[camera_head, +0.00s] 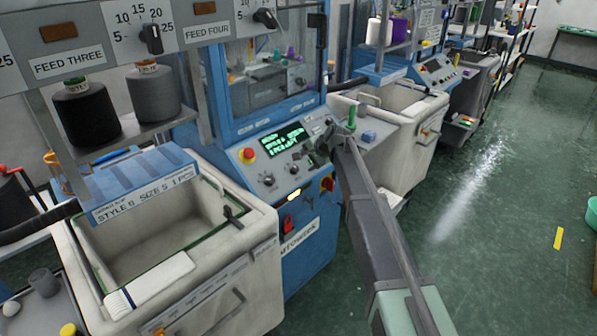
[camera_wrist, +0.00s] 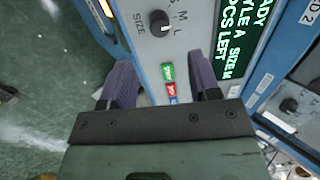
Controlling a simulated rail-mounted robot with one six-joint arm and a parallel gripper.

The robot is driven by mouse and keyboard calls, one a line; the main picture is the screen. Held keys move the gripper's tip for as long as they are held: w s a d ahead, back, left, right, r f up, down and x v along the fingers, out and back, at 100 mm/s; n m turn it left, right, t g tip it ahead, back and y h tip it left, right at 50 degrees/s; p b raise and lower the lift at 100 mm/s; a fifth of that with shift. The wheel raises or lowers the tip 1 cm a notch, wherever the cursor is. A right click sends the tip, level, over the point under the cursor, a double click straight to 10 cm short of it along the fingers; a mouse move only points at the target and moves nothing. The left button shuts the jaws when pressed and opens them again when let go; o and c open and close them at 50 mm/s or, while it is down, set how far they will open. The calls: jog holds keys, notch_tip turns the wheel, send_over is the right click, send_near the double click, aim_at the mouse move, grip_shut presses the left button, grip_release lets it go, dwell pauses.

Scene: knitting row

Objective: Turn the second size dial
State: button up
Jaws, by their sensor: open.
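The size dial (camera_wrist: 160,22) is a round black knob on a pale panel, with "SIZE" beside it and the letters M and L around it. It shows just beyond my fingers in the wrist view. The direction of its pointer is hard to read. The green display (camera_wrist: 241,32) beside it reads size M. My gripper (camera_wrist: 162,82) is open, with a gap between its two purple-grey fingers and nothing held. In the head view my gripper (camera_head: 324,146) is at the right part of the blue machine's panel. Two small knobs (camera_head: 268,180) show left of it; which is the size dial, I cannot tell.
Green, red and blue buttons (camera_wrist: 170,83) lie between my fingers in the wrist view. A red emergency knob (camera_head: 247,154) sits on the panel's left. A large pale bin (camera_head: 262,250) stands in front at left. The green floor (camera_head: 480,200) at right is mostly clear.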

aim_at(296, 169)
jog(key=b+x, duration=0.5)
jog(key=x, duration=0.3)
jog(key=shift+f+b, duration=0.35)
jog(key=shift+b, duration=0.05)
jog(key=shift+w+a+f, duration=0.2)
jog(key=shift+a, duration=0.1)
jog(key=shift+r, duration=0.1)
jog(key=c, duration=0.9)
